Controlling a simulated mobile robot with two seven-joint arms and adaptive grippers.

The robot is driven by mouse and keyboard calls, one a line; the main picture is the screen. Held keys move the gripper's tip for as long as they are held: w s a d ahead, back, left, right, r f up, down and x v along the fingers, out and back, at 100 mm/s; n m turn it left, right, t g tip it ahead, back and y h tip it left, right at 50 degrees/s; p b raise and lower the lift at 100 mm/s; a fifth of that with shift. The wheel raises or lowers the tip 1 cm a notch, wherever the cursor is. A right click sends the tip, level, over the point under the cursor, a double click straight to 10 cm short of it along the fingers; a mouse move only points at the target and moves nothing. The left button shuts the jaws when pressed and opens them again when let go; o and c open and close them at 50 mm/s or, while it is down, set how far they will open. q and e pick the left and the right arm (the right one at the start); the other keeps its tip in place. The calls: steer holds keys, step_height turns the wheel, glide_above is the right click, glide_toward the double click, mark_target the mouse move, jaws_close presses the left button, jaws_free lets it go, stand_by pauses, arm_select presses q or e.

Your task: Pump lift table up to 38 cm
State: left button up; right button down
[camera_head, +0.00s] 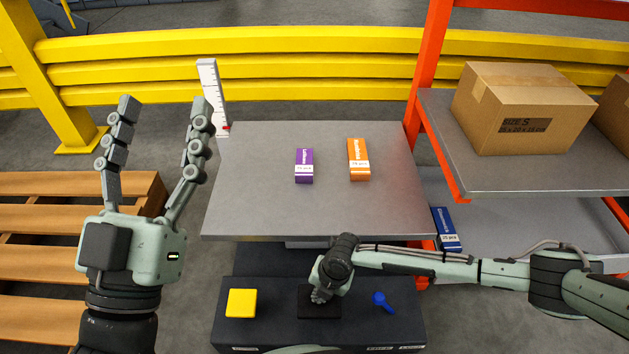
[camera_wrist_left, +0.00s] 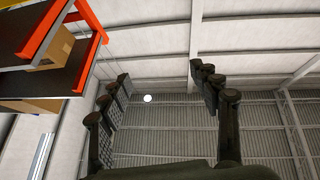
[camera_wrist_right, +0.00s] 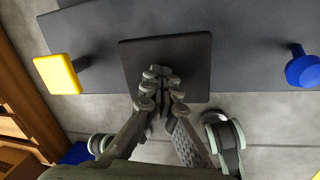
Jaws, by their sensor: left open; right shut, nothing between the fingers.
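The lift table's grey top (camera_head: 255,200) is level in the head view, above a dark base (camera_head: 405,320). The base carries a yellow pedal (camera_head: 242,302), a black pedal (camera_head: 325,309) and a blue knob or lever (camera_head: 382,301). A white scale (camera_head: 209,85) stands behind the top's back left corner, with a red mark low on it; its figures are too small to read. My right gripper (camera_head: 319,297) is shut and empty, its fingertips over the black pedal (camera_wrist_right: 190,62); I cannot tell whether they touch. My left gripper (camera_head: 164,103) is open and empty, pointing up left of the table.
A purple box (camera_head: 304,166) and an orange box (camera_head: 358,160) lie on the top. An orange-framed shelf (camera_head: 560,178) with cartons stands right, a blue box (camera_head: 446,229) on its lower level. Wooden pallets (camera_head: 40,252) lie left; a yellow barrier (camera_head: 320,67) runs behind.

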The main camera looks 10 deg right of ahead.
steer(key=shift+p+v, duration=0.7)
steer(key=shift+v, duration=0.25)
steer(key=shift+a+r+p, duration=0.2)
steer(key=shift+r+p, duration=0.55)
steer(key=shift+r, duration=0.05)
steer(key=shift+w, duration=0.1)
arm_select(q)
step_height(320, 180, down, 13)
steer(key=w+a+g+y, duration=0.2)
steer(key=a+g+y, duration=0.1)
steer(key=g, duration=0.4)
steer(key=shift+w, duration=0.4)
steer(key=shift+d+r, duration=0.1)
steer(key=shift+r, duration=0.05)
